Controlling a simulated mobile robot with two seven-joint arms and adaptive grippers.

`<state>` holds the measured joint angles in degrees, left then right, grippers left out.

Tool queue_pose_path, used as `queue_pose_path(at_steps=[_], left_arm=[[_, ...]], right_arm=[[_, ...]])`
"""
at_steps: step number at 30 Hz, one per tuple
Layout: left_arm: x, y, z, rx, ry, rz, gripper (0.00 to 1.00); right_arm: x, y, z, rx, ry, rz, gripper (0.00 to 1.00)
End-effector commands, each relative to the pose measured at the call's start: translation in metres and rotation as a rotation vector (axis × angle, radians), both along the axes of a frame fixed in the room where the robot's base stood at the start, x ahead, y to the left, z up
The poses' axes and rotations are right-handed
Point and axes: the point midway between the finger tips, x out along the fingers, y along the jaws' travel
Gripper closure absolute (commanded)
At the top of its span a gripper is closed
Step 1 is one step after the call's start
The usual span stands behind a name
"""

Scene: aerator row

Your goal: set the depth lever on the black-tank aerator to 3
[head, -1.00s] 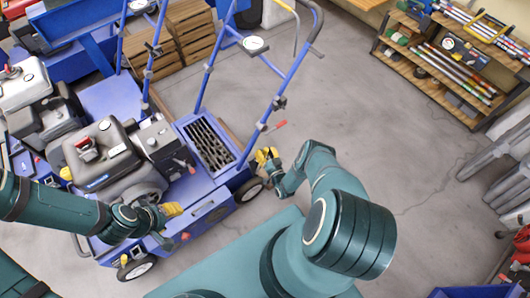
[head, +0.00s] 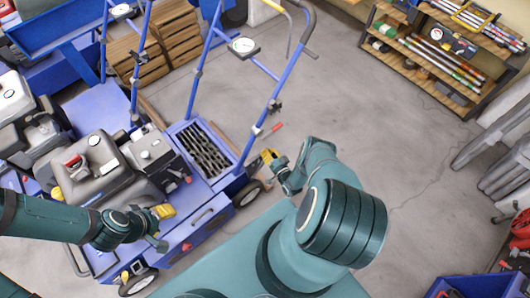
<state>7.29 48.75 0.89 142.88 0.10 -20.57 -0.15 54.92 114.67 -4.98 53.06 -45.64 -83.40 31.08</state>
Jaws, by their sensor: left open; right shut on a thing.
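The black-tank aerator (head: 195,214) is the front blue machine in the head view, with a dark tank (head: 93,168) and engine on it. A red-tipped lever (head: 277,127) shows at its right side, by the foot of the blue handle. My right gripper (head: 268,157), with yellow fingertips, is shut at this side, just below the red tip. It seems to hold the depth lever, but the fingers hide the grip, and the scale numbers cannot be read. My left gripper (head: 162,211) is open over the front deck, apart from the lever.
Another blue aerator with a pale tank (head: 12,95) stands at the left. Wooden crates (head: 170,30) are behind. A tool shelf (head: 440,60) stands at the back right, with grey pipes (head: 495,150) and a blue bin (head: 480,287) at the right. The middle floor is clear.

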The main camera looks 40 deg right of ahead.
Motion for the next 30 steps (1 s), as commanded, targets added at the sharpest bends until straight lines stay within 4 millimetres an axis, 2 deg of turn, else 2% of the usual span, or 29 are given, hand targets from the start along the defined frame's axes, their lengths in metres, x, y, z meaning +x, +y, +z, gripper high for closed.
queue_pose_path(at_steps=[8, 9, 12, 23, 26, 30], left_arm=[[0.0, 0.0, 0.0, 0.0, 0.0, 0.0, 0.5], [0.0, 0.0, 0.0, 0.0, 0.0, 0.0, 0.5], [0.0, 0.0, 0.0, 0.0, 0.0, 0.0, 0.5], [0.0, 0.0, 0.0, 0.0, 0.0, 0.0, 0.5], [0.0, 0.0, 0.0, 0.0, 0.0, 0.0, 0.5], [0.0, 0.0, 0.0, 0.0, 0.0, 0.0, 0.5]], right_arm=[[-0.006, -0.002, -0.003, 0.005, 0.009, -0.007, 1.0], [-0.006, -0.002, -0.003, 0.005, 0.01, -0.006, 0.75], [-0.005, -0.002, -0.003, 0.005, 0.009, -0.005, 0.45], [-0.006, -0.001, -0.002, 0.003, 0.006, -0.004, 0.45], [-0.015, 0.0, -0.001, 0.004, 0.007, -0.005, 0.45], [-0.04, 0.003, 0.0, 0.005, 0.01, -0.004, 0.45]])
